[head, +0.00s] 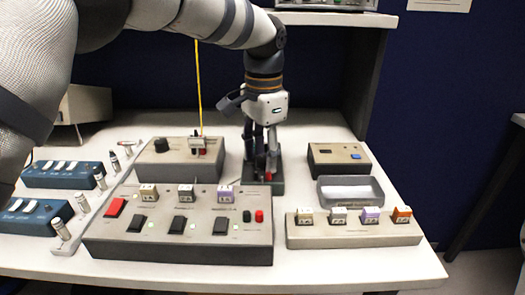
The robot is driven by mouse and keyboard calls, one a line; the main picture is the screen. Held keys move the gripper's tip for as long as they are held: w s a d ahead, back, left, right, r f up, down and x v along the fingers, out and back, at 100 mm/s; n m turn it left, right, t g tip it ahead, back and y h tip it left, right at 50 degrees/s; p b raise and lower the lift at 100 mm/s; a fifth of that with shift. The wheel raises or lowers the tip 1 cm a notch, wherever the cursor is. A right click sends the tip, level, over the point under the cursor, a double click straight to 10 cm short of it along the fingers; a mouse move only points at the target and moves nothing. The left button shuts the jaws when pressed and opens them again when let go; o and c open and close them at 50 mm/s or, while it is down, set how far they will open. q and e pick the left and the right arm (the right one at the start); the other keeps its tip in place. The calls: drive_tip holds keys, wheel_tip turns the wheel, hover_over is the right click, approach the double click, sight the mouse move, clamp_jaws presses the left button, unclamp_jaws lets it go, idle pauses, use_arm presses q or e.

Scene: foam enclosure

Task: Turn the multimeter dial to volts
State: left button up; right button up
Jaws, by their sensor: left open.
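My left gripper (262,152) points down, open, over a small dark box (277,187) at the back middle of the table. A red part shows low beside its fingertips. The fingers hide most of that box's top, so I cannot tell whether it carries a dial or whether they touch it. A grey box (181,172) to the left has a round black knob (161,145) and a small upright piece with a yellow cable. I cannot tell for sure which unit is the multimeter. My right gripper is not in view.
A wide switch panel (180,248) stands in front, with tagged switches. A long box (350,235) with tagged blocks, a grey tray (350,192) and a small box with a blue button (338,160) stand right. Blue switch boxes (62,178) stand left. The table's front right corner is clear.

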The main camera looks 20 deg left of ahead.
sight(263, 159)
use_arm(q)
wheel_tip(263, 159, up, 12)
drive_tip(key=shift+s, duration=0.15)
